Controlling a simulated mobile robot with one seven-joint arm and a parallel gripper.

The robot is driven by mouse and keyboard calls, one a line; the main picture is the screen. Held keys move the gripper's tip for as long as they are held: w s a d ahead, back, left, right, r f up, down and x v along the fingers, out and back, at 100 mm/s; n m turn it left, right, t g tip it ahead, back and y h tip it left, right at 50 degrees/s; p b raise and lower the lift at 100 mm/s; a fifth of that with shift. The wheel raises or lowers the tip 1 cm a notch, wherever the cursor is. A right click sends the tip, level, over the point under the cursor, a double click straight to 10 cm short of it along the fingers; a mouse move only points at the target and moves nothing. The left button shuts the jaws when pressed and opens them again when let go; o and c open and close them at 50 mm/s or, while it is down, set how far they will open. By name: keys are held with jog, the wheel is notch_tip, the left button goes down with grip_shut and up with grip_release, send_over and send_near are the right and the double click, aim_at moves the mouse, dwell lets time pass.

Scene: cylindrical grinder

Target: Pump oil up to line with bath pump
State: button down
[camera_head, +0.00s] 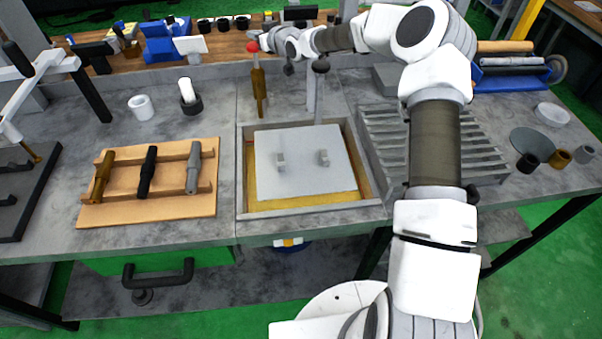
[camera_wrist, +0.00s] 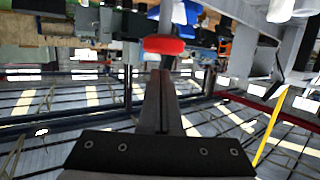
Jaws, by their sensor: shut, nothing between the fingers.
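The oil bath (camera_head: 372,196) is a grey rectangular tank in the bench, with yellow oil (camera_head: 300,202) showing around a flat grey plate (camera_head: 283,160) with two small blocks. A brass pump (camera_head: 260,92) with a red knob (camera_head: 252,47) stands upright at the bath's back left. My gripper (camera_head: 261,40) is shut and empty, right beside the red knob. In the wrist view the shut fingers (camera_wrist: 160,85) point toward the red knob (camera_wrist: 164,45), which shows just past their tips; I cannot tell whether they touch. The level line is not clearly visible.
A grey post with a black ball (camera_head: 321,65) stands behind the bath, near my forearm. A wooden rack (camera_head: 120,210) with several spindles lies left. A slatted grey tray (camera_head: 480,150) is on the right. White and black cups (camera_head: 141,107) stand back left.

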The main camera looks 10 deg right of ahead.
aim_at(256, 54)
jog(key=shift+s+f+b, duration=0.1)
jog(key=shift+f+b, duration=2.2)
jog(key=shift+f, duration=0.85)
jog(key=shift+r, duration=0.1)
jog(key=shift+r+p, duration=1.65)
jog(key=shift+r, duration=1.5)
jog(key=shift+f, duration=0.15)
jog(key=shift+f+b, duration=2.35)
jog(key=shift+f, duration=0.75)
jog(key=shift+r, duration=0.1)
